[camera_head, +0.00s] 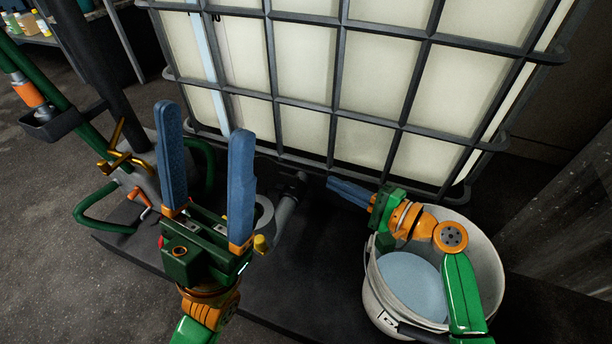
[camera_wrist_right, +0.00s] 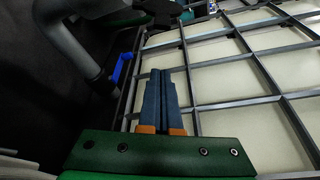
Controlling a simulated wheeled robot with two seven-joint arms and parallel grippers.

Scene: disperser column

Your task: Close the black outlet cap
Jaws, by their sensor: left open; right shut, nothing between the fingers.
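A grey outlet pipe (camera_head: 285,212) runs out from below the caged tank, just right of my left gripper. I cannot clearly pick out the black outlet cap; a small dark fitting (camera_head: 300,180) sits at the pipe's upper end. My left gripper (camera_head: 205,118) is open and empty, its blue fingers wide apart in front of the tank and partly covering the outlet area. My right gripper (camera_head: 331,181) is shut and empty, low by the tank's bottom edge, right of the pipe. In the right wrist view its fingers (camera_wrist_right: 160,72) lie together before the cage; a blue piece (camera_wrist_right: 122,68) shows left of them.
The caged white tank (camera_head: 305,55) fills the back. A white bucket (camera_head: 485,255) with pale liquid stands at right, under my right arm. Green tubing (camera_head: 90,210) and a red-handled crank (camera_head: 141,203) are at left. Open floor (camera_head: 40,270) lies at lower left.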

